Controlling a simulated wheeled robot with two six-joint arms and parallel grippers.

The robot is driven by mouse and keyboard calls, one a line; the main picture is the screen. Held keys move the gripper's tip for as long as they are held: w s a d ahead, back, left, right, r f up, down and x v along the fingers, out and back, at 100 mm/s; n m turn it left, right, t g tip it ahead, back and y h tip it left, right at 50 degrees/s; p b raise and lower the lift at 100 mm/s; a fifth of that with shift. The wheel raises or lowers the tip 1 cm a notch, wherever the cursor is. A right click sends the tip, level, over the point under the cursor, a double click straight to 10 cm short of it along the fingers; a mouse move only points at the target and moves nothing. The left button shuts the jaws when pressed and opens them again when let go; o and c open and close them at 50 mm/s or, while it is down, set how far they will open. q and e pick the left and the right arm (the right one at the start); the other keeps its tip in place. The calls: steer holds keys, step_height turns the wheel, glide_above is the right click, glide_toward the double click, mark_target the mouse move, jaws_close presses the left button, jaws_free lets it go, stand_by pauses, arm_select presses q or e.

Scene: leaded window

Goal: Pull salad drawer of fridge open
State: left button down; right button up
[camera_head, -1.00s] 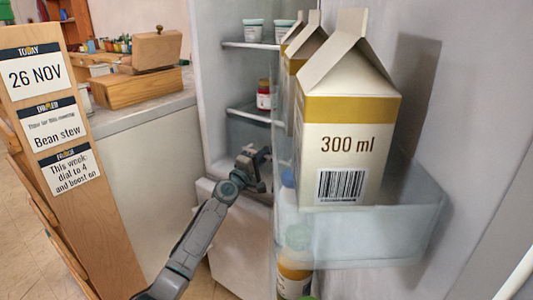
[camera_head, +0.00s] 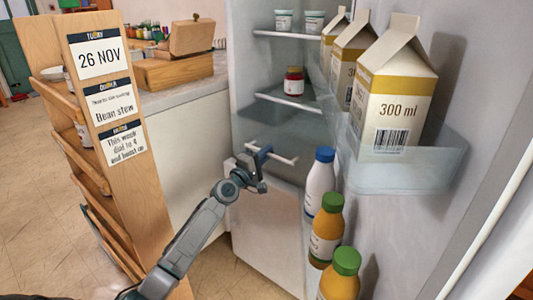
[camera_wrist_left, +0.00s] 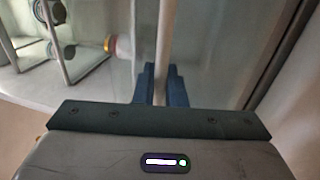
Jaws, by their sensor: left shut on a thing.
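The fridge stands open, and the pale bar handle (camera_head: 284,159) of its salad drawer shows low inside, below the shelves. My left gripper (camera_head: 263,152) is at the left part of this bar, with its blue fingers shut on it. In the left wrist view the bar (camera_wrist_left: 164,38) runs up from between the blue fingers (camera_wrist_left: 160,82). Behind the handle is a greyish, see-through surface; how far the drawer stands out cannot be told. My right gripper is not in view.
The fridge door's rack (camera_head: 415,170) holds milk cartons (camera_head: 393,105). Below are a white bottle (camera_head: 320,185) and green-capped bottles (camera_head: 326,228). A red jar (camera_head: 294,82) stands on a shelf. A wooden rack (camera_head: 100,150) with notes is at the left.

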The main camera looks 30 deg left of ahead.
arm_select(q)
steer(key=c, duration=1.6)
jaws_free()
steer(key=shift+c, duration=0.2)
